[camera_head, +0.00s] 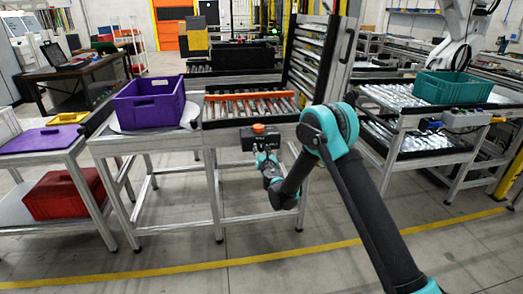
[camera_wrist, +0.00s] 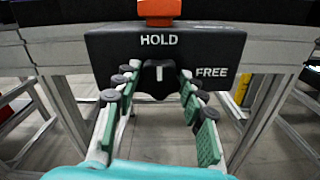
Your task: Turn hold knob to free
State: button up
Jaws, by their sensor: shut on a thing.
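The hold knob (camera_wrist: 160,78) is a black knob with a white pointer line, below the white word HOLD on a dark control box (camera_wrist: 108,46). The pointer stands upright, toward HOLD; the word FREE is to the lower right. My gripper (camera_wrist: 160,82) has its two fingers on either side of the knob and is shut on it. In the head view the box (camera_head: 233,139) hangs on the front of the roller table, with my gripper (camera_head: 264,158) just below it. The knob is hidden or too small to tell there.
An orange-red part (camera_wrist: 158,10) sits on top of the box. A purple crate (camera_head: 150,103) stands on the table to the left, and a teal crate (camera_head: 452,87) on the conveyor at right. A red crate (camera_head: 62,195) is on the low shelf. The floor in front is clear.

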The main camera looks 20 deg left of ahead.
jog(key=shift+c, duration=0.9)
jog(key=shift+m, duration=0.3)
jog(key=m, duration=0.3)
jog(key=shift+m, duration=0.4)
jog(key=m, duration=0.4)
jog(key=shift+d+m, duration=0.1)
jog(key=shift+m, duration=0.2)
jog(key=m, duration=0.4)
jog(key=shift+f, duration=0.1)
jog(key=shift+m, duration=2.5)
jog(key=o, duration=1.2)
jog(key=shift+c, duration=0.2)
